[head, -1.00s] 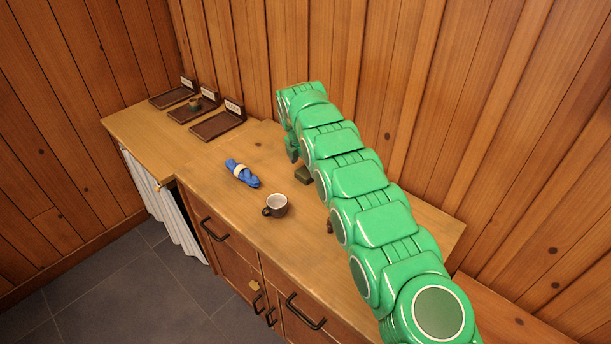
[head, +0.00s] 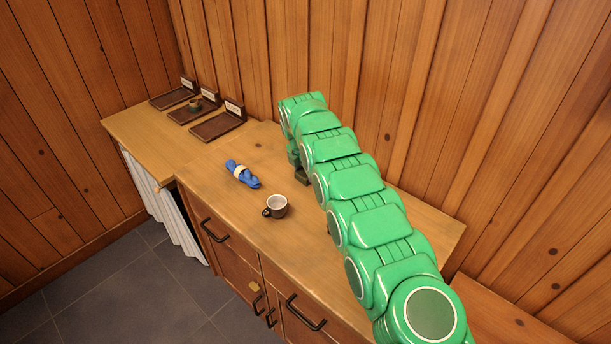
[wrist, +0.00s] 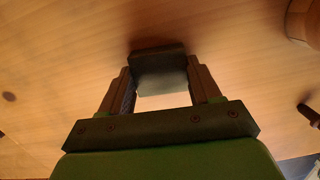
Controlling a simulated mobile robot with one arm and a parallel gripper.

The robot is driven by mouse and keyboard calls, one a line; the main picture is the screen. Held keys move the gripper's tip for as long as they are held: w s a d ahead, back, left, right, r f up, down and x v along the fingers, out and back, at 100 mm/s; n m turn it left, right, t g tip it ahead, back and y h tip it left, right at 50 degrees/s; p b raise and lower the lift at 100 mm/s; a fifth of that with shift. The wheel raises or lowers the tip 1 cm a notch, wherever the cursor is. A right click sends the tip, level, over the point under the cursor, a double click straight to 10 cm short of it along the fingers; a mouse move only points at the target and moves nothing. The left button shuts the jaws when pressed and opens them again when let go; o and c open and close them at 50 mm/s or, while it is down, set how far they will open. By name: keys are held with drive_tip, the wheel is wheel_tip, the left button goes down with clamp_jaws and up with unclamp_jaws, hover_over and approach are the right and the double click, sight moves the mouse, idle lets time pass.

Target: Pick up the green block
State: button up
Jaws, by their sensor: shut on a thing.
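The green block (wrist: 158,62) looks dark, dull green in the wrist view, between the two fingers of my gripper (wrist: 160,84). A finger stands on each side of it, and the gripper is shut on it. In the head view the block (head: 302,180) shows only in part, low beside my gripper (head: 295,158), with my green arm covering the rest. It is at or just above the counter top; I cannot tell whether it touches.
A dark cup (head: 276,206) and a blue bundle with a pale band (head: 242,174) lie left of my gripper on the wooden counter (head: 225,205). Labelled trays (head: 217,126) stand at the back left, one holding a small object (head: 196,106). A plank wall rises close behind.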

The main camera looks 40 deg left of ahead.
sight(305, 174)
drive_tip(key=shift+r, duration=0.1)
drive_tip(key=shift+r, duration=1.15)
drive_tip(key=shift+s+d+r, duration=0.1)
drive_tip(key=shift+r, duration=0.45)
drive_tip(key=s+d+r, duration=0.8)
drive_tip(key=d+r, duration=0.1)
drive_tip(key=d, duration=0.1)
drive_tip(key=shift+s+d+r, duration=0.2)
drive_tip(key=shift+s+d, duration=0.05)
drive_tip(key=shift+d, duration=0.1)
